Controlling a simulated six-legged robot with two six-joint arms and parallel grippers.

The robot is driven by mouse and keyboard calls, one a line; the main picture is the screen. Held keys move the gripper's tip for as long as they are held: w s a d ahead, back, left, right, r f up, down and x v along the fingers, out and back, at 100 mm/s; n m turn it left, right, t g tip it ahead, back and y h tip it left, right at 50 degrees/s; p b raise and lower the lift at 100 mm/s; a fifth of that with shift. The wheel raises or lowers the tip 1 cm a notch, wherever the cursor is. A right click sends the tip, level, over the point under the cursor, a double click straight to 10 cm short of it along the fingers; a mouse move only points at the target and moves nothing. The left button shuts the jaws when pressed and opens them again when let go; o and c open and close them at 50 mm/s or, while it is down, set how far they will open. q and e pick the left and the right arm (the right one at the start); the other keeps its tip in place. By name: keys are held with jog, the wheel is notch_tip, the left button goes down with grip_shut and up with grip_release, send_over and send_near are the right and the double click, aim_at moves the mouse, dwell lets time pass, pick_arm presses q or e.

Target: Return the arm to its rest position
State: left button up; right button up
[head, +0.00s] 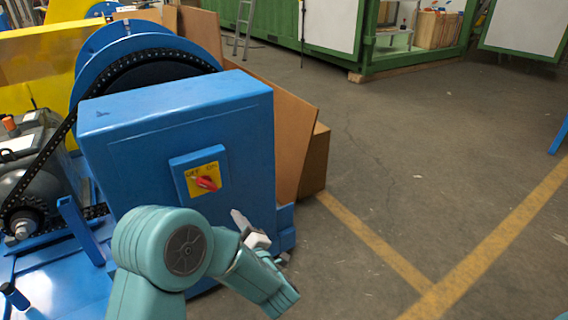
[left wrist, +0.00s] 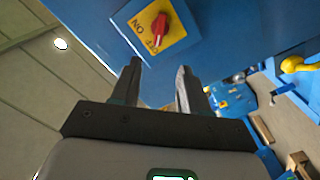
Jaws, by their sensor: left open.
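My left arm reaches in from the bottom of the head view, and my left gripper (head: 243,222) is in front of the blue switch cabinet (head: 170,115), to the lower right of its switch. In the left wrist view my left gripper (left wrist: 158,72) is open, with nothing between its two fingers. The red switch knob (head: 206,183) sits on a yellow plate marked OFF and ON. The knob also shows in the left wrist view (left wrist: 160,24), beyond the fingertips and apart from them. My right gripper is not in view.
A black chain (head: 55,141) runs from a large blue wheel (head: 125,38) to a small sprocket at the left. Brown boards (head: 262,110) stand behind the cabinet. The floor (head: 420,140) with yellow lines is clear to the right.

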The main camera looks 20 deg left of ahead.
pick_arm(q)
jog(key=s+a+f+g, duration=0.1)
jog(key=s+a+f, duration=0.1)
jog(key=a+f, duration=0.35)
jog(key=s+d+f+m+h, duration=0.1)
jog(key=d+f+m+h, duration=0.15)
jog(key=f, duration=0.35)
jog(key=s+d+f+m+h, duration=0.1)
jog(key=f+m+h, duration=0.25)
jog(key=f, duration=0.25)
jog(key=s+d+f+m+g+h, duration=0.55)
jog(key=s+d, duration=0.25)
jog(key=s, duration=0.2)
jog(key=s+d+f+m+g+h, duration=0.4)
jog(key=s+d+f+m+h, duration=0.15)
jog(key=s+d, duration=0.4)
notch_tip(320, 180, up, 31)
jog(key=s+p, duration=0.2)
jog(key=p, duration=2.9)
jog(key=shift+d+r+g+h, duration=0.15)
jog(key=shift+g+h, duration=0.2)
jog(key=shift+h, duration=0.05)
jog(key=shift+s, duration=0.15)
